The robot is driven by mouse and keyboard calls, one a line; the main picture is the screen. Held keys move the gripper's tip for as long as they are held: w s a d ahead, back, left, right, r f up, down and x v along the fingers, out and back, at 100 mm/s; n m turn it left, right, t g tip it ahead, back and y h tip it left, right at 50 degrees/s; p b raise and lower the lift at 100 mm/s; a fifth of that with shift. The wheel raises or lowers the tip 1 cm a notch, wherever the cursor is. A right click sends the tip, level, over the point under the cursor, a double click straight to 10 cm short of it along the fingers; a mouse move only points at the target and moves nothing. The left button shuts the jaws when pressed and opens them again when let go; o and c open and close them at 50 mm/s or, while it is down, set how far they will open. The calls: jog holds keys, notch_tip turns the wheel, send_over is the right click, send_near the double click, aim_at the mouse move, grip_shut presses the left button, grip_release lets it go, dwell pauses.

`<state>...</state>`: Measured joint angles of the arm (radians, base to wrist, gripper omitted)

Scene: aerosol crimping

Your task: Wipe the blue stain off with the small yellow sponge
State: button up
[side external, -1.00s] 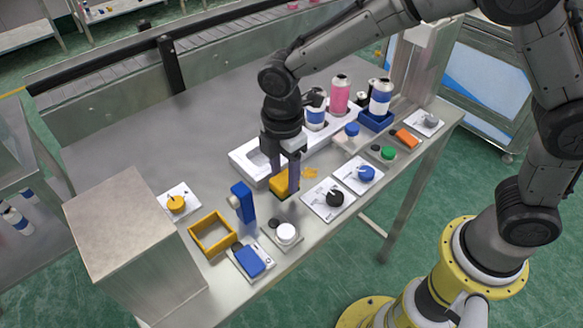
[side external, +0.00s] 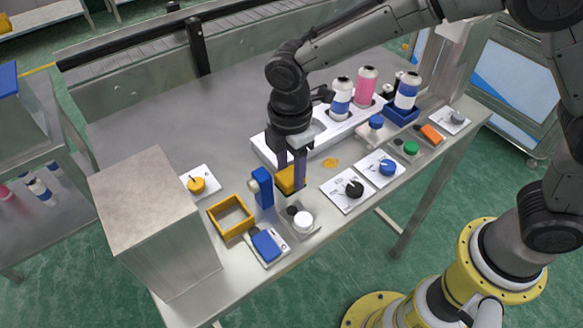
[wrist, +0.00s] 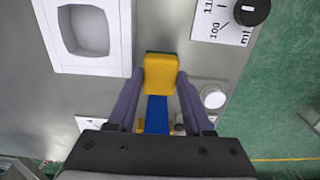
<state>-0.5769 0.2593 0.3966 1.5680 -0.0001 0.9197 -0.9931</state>
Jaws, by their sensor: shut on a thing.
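My gripper (side external: 291,187) is shut on the small yellow sponge (side external: 285,179), just above or at the metal table; I cannot tell if it touches. In the wrist view the yellow sponge (wrist: 160,70) sits between my two fingertips, with a dark edge at its far side. No blue stain shows in either view; the sponge and gripper hide the table under them. An orange-yellow stain (side external: 331,163) lies on the bare table to the right of my gripper.
A blue upright block (side external: 263,187) stands close left of the sponge. A white-knobbed plate (side external: 302,222) is in front. A yellow open frame (side external: 231,217) and a blue piece (side external: 267,245) lie further left. A white fixture (side external: 265,150) is behind, dial cards (side external: 348,190) to the right.

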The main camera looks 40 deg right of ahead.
jog(key=shift+r, duration=2.85)
jog(key=shift+r, duration=0.1)
jog(key=shift+r, duration=1.4)
